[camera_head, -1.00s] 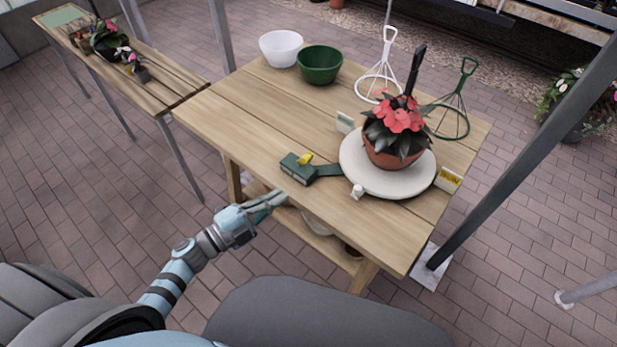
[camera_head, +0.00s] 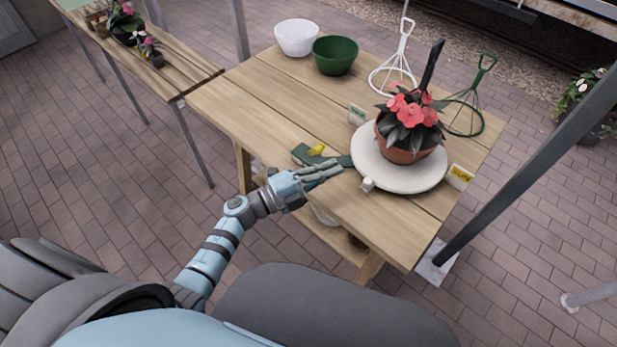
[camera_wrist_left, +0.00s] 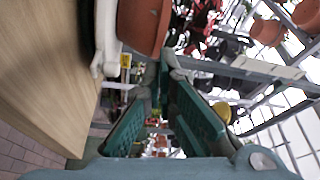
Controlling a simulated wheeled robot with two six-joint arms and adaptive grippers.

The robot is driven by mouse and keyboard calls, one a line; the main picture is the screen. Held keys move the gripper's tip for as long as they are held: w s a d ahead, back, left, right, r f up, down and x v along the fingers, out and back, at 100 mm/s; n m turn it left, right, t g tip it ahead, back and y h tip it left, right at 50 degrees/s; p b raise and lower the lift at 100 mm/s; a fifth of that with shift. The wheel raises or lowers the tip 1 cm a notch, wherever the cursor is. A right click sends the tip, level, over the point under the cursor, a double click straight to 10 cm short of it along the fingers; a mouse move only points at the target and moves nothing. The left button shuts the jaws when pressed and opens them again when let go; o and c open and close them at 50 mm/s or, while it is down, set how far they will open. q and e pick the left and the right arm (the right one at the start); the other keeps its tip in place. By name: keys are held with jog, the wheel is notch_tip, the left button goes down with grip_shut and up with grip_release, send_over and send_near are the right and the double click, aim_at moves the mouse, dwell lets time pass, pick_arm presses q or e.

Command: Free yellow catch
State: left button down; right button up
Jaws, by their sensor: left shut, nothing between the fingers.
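The yellow catch (camera_head: 317,150) sits on top of a dark green block (camera_head: 301,153) on the table, near its front edge. A flat green bar runs from this block toward a round white turntable (camera_head: 403,182). A terracotta pot (camera_head: 405,154) with a red-flowered plant stands on the turntable. My left gripper (camera_head: 338,170) is shut and empty, over the table's front edge, just to the right of and nearer than the catch. In the left wrist view, the pot (camera_wrist_left: 146,24) and the turntable rim (camera_wrist_left: 104,42) show beyond the fingers. My right gripper is out of view.
A white bowl (camera_head: 297,38) and a green bowl (camera_head: 335,55) stand at the back left of the wooden table (camera_head: 262,110). White and green wire frames (camera_head: 466,116) stand behind the pot. A dark post (camera_head: 505,180) rises at the table's right.

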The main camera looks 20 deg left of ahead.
pick_arm(q)
jog(key=w+a, duration=0.1)
jog(key=w+a+f+b, duration=0.1)
jog(key=a, duration=0.1)
jog(key=shift+a, duration=0.15)
jog(key=shift+r, duration=0.1)
